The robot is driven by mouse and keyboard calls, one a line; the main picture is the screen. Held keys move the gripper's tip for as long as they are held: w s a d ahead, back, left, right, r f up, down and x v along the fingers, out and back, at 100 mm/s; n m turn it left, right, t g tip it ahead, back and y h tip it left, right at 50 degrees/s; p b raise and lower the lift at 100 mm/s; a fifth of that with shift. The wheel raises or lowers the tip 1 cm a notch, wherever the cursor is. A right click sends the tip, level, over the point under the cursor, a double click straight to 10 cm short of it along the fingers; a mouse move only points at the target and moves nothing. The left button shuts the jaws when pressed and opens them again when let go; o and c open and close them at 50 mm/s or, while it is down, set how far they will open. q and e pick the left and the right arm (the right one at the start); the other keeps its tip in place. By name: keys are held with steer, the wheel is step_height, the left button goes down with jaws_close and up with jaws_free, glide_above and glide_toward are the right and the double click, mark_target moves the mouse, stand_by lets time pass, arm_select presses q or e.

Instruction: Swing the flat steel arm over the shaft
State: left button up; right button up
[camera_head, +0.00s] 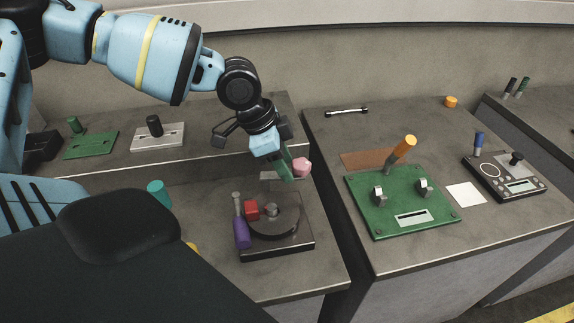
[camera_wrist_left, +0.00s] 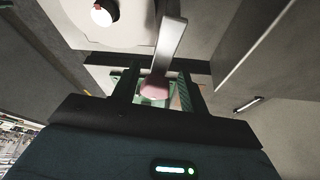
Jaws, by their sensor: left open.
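The flat steel arm (camera_wrist_left: 170,45) is a pale bar in the left wrist view, ending in a pink knob (camera_wrist_left: 155,90). The pink knob (camera_head: 302,167) also shows in the head view, right beside my left gripper (camera_head: 286,168). My left gripper is open, pointing down at the back of the dark fixture (camera_head: 290,243). In the left wrist view the knob appears between its two fingers (camera_wrist_left: 157,92); contact cannot be told. The fixture carries a round disc with a short upright shaft (camera_head: 271,210) in the middle. My right gripper is not in view.
A teal cylinder (camera_head: 159,193) is further left. A green panel (camera_head: 405,205) with an orange-topped lever lies on the right table, across a gap.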

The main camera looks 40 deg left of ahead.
arm_select(q)
steer(key=shift+w+d+f, duration=0.15)
steer(key=shift+f, duration=0.4)
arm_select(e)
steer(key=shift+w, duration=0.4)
arm_select(q)
jaws_close()
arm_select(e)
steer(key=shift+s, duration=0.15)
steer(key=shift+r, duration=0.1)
